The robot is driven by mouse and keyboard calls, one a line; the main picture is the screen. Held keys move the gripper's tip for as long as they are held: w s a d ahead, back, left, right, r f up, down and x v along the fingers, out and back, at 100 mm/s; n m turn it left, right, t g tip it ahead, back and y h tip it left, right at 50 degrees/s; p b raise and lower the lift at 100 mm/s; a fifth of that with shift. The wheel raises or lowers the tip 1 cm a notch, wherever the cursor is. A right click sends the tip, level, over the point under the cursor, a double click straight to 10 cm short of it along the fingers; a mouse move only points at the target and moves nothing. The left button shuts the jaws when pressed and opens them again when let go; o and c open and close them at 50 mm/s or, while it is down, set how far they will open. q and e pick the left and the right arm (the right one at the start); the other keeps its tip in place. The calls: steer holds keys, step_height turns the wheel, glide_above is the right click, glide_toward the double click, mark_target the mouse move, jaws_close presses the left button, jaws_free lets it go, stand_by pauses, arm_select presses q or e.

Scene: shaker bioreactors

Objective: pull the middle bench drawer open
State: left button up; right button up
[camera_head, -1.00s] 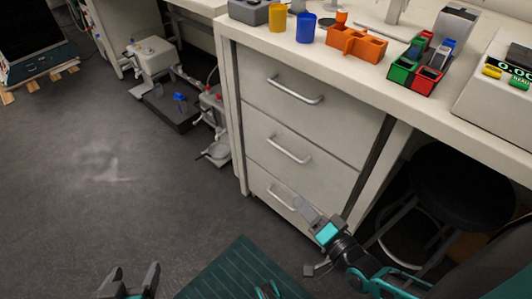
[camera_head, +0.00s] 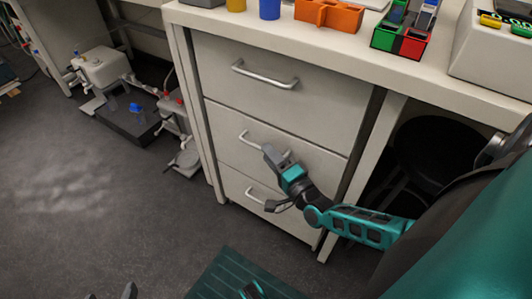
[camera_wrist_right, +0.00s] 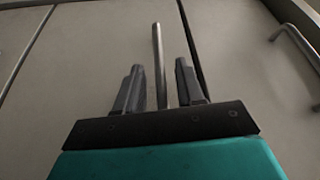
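The middle bench drawer (camera_head: 322,172) is a pale, flat front between the top and bottom drawers, and it looks shut. The left part of its metal bar handle (camera_head: 251,142) shows in the head view; my right gripper (camera_head: 273,155) covers part of the rest. In the right wrist view, the handle bar (camera_wrist_right: 158,55) stands between the two open fingers (camera_wrist_right: 158,88), with a gap on each side. I cannot tell how deep it sits between them. Only the fingertips of my left gripper (camera_head: 111,293) show at the bottom edge, spread apart.
The top drawer (camera_head: 330,105) and bottom drawer (camera_head: 238,190) look shut. A black stool (camera_head: 440,150) stands under the bench on the right. Lab equipment (camera_head: 130,118) is on the floor at left. The floor before the drawers is mostly clear.

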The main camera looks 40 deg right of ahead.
steer(key=shift+w+r, duration=0.1)
steer(key=shift+w, duration=1.15)
steer(key=shift+c, duration=0.5)
jaws_close()
